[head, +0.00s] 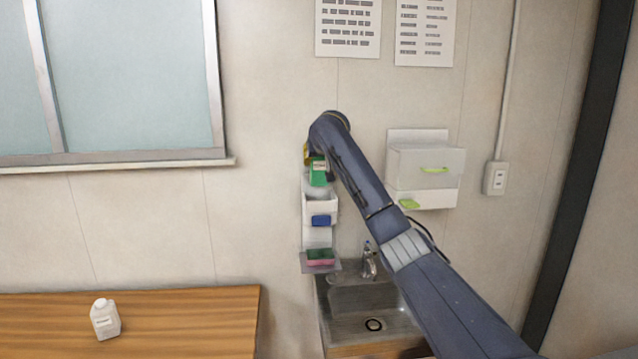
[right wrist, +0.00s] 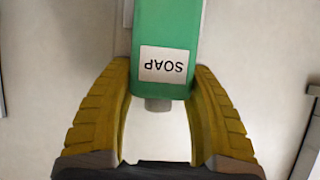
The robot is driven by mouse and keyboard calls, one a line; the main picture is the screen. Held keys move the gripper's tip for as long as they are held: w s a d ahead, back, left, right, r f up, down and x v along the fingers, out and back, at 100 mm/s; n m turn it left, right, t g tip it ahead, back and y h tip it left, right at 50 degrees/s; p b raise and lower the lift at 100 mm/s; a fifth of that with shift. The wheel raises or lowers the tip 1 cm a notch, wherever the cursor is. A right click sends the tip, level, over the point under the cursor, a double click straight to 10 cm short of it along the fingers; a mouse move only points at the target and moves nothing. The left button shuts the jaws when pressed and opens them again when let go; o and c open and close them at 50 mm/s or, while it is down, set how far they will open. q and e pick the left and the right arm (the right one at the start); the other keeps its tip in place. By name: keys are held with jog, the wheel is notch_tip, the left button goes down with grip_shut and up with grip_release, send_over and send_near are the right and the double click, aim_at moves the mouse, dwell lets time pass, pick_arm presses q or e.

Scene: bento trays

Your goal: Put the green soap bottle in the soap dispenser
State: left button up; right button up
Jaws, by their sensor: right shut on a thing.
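The green soap bottle (head: 317,176) is in my right gripper (head: 310,157), just above the white wall-mounted soap dispenser (head: 333,208) with a blue front piece. In the right wrist view, the yellow fingers of my right gripper (right wrist: 165,88) are shut on the sides of the bottle (right wrist: 168,25), near its SOAP label. The bottle's grey cap faces the palm, and its far end is cut off. I cannot tell whether the bottle's lower end touches the dispenser. My left gripper is not in view.
A tray with a sponge (head: 320,254) sits below the dispenser, beside a sink (head: 368,305) with a tap. A white wall box (head: 405,165) is to the right. A white bottle (head: 105,318) stands on the wooden table (head: 200,320) at left.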

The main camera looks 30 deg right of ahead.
aim_at(320, 179)
jog(key=shift+f, duration=3.85)
jog(key=shift+f, duration=0.15)
jog(key=o, duration=1.5)
jog(key=shift+c, duration=0.2)
jog(key=v, duration=1.2)
